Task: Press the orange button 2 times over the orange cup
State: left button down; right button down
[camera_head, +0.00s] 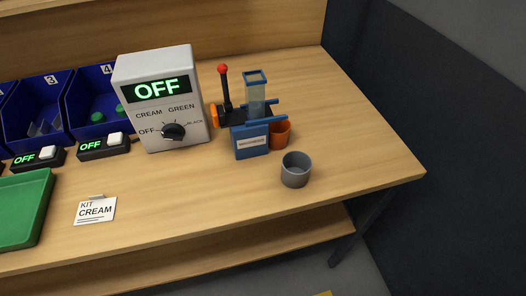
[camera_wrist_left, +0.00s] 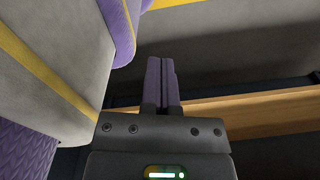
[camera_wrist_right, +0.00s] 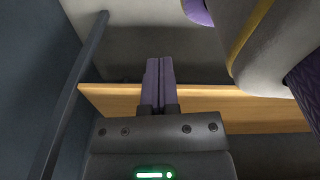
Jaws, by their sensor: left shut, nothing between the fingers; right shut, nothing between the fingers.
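The orange button (camera_head: 213,115) is on the left side of a blue dispenser (camera_head: 243,152), beside the grey control box. The dispenser has a clear upright hopper (camera_head: 256,95) and a lever with a red knob (camera_head: 223,69). The orange cup (camera_head: 284,135) stands at the dispenser's right side, partly hidden by its blue frame. My left gripper (camera_wrist_left: 163,62) is shut and empty in the left wrist view. My right gripper (camera_wrist_right: 160,62) is shut and empty in the right wrist view. Neither gripper shows in the head view; both look apart from the task's objects.
A grey cup (camera_head: 295,172) stands in front of the orange one. The control box (camera_head: 158,92) reads OFF, with a black dial (camera_head: 173,131). Blue bins (camera_head: 88,105), small OFF boxes (camera_head: 103,147), a green tray (camera_head: 22,210) and a KIT CREAM card (camera_head: 96,210) are left.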

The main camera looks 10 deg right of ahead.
jog(key=s+d+f, duration=0.1)
jog(key=s+f, duration=0.3)
jog(key=s, duration=0.3)
jog(key=shift+d+g+b, duration=0.3)
jog(key=shift+f, duration=0.1)
